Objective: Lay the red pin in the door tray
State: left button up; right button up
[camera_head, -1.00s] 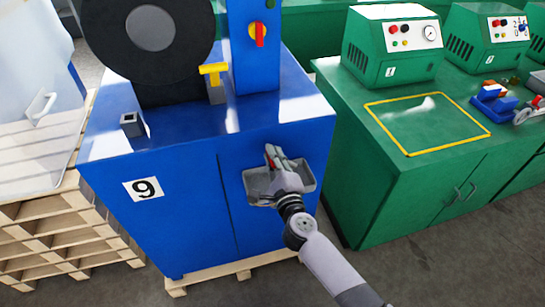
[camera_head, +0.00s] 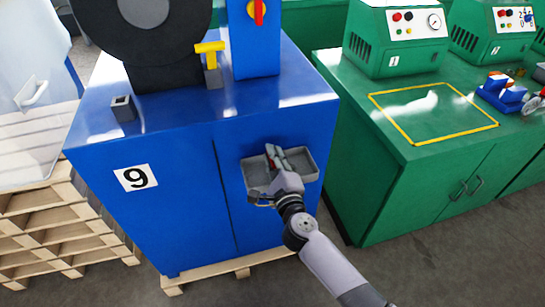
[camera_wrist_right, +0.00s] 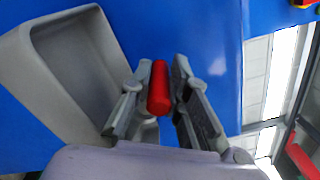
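The red pin (camera_wrist_right: 158,88) is between the two fingers of my right gripper (camera_wrist_right: 162,66), lying along them. In the head view, a little of the red pin (camera_head: 270,151) shows at the tip of my right gripper (camera_head: 274,154). The grey door tray (camera_head: 308,164) is fixed to the front of the blue machine's door. My right gripper is in front of and over its middle. In the right wrist view, the tray's wall (camera_wrist_right: 40,85) is to the left of the fingers. My left gripper is not in view.
The blue machine (camera_head: 180,185) bears a 9 label, a black wheel and a yellow-topped handle (camera_head: 210,50). A green bench (camera_head: 400,165) with a yellow-outlined area stands to the right. Wooden pallets (camera_head: 50,225) are at the left.

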jog(key=o, duration=0.5)
jog(key=v, duration=1.2)
jog(key=s+d+f+n+g+h, duration=0.1)
jog(key=s+d+f+n+g, duration=0.3)
jog(key=f, duration=0.7)
jog(key=s+d+f+n, duration=0.2)
jog(key=f+n, duration=0.4)
jog(key=f, duration=0.6)
jog(key=s+d+f+n+g+h, duration=0.1)
jog(key=s+d+f+n+g, duration=0.3)
jog(key=f, duration=0.7)
jog(key=s+d+f+n+g+h, duration=0.1)
jog(key=s+d+f+n+g, duration=0.1)
jog(key=s+f, duration=0.4)
jog(key=s+d+f+n+g+h, duration=0.1)
jog(key=s+d+f+n+g, duration=0.2)
jog(key=s, duration=1.2)
jog(key=s+d+f+n+g+h, duration=0.1)
jog(key=s+d+f+n+g, duration=0.2)
jog(key=s+d+f, duration=0.3)
jog(key=shift+s+d+f+n+p, duration=0.2)
jog(key=shift+s+f+n, duration=0.1)
jog(key=shift+s+f, duration=0.8)
jog(key=shift+s+d+f+n+p, duration=0.15)
jog(key=shift+s+f+n, duration=0.15)
jog(key=shift+s+f, duration=0.75)
